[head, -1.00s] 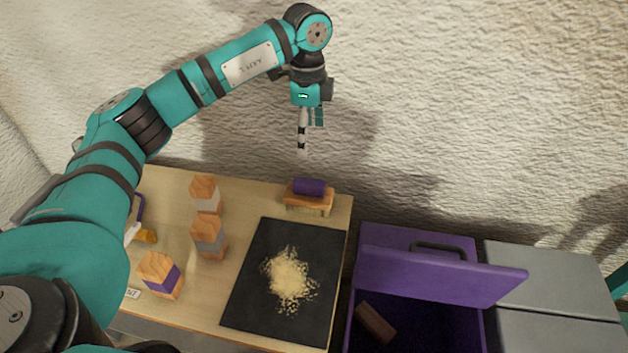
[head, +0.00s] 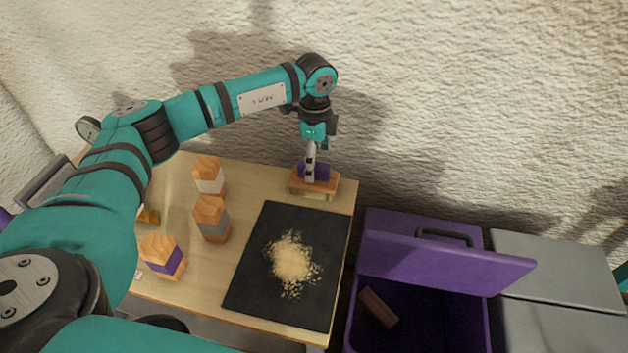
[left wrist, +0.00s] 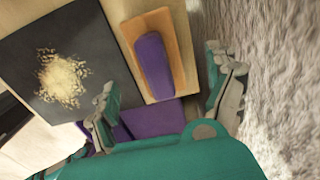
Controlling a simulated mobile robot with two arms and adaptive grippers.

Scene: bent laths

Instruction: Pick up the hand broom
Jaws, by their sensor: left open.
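The hand broom (head: 326,184) lies at the back right of the wooden table, with a wooden block body and a purple grip on top. In the left wrist view the hand broom (left wrist: 155,62) shows its purple grip between the two spread fingers. My left gripper (head: 309,178) points down at the broom in the head view, partly covering the purple grip. It is open, and I cannot tell whether it touches the broom. In the left wrist view my left gripper (left wrist: 165,95) has a finger on either side of the broom. My right gripper is not in view.
A black mat (head: 262,290) with a pile of pale crumbs (head: 293,262) lies in front of the broom. Several wooden blocks with coloured bands (head: 212,218) stand at left. An open purple bin (head: 445,262) stands right of the table. A rough wall rises behind.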

